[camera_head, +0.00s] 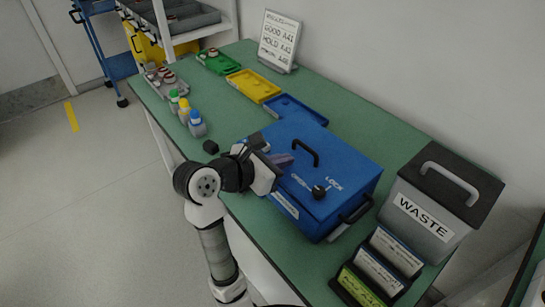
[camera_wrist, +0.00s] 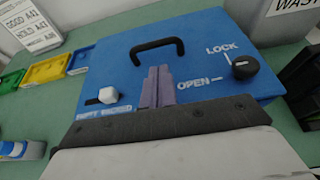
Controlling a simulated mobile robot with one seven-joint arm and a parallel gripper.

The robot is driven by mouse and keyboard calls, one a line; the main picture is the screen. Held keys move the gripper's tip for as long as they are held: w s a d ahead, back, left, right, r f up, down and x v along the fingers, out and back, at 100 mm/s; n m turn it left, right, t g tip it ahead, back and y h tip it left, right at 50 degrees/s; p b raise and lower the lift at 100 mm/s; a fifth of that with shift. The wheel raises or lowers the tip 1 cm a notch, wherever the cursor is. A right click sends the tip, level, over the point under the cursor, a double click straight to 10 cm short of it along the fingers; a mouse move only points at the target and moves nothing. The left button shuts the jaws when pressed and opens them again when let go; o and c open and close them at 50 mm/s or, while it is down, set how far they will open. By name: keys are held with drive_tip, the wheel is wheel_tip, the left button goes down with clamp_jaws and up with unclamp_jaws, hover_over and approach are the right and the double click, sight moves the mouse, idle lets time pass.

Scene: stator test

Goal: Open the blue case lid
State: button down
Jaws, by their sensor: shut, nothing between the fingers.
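The blue case (camera_head: 343,178) sits on the green table with its lid (camera_head: 335,160) down. On the lid are a black arched handle (camera_head: 304,150), a black knob (camera_head: 319,191) and white LOCK and OPEN lettering. In the wrist view the lid (camera_wrist: 205,48) fills much of the picture, with the handle (camera_wrist: 157,46) beyond my fingertips, the knob (camera_wrist: 244,67) to the right and a white knob (camera_wrist: 108,95) on a dark slot to the left. My gripper (camera_head: 285,160) is shut and empty at the lid's left side; its fingers (camera_wrist: 158,72) point toward the handle. Contact cannot be told.
A grey WASTE bin (camera_head: 437,205) stands right of the case, with card holders (camera_head: 380,268) in front. Blue (camera_head: 295,109), yellow (camera_head: 253,86) and green (camera_head: 217,62) trays lie behind. Small bottles (camera_head: 196,124) stand at the table's left edge. A results sign (camera_head: 279,40) stands at the back.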

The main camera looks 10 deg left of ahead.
sight(295, 164)
drive_tip(key=shift+p+x, duration=0.4)
drive_tip(key=shift+x, duration=1.85)
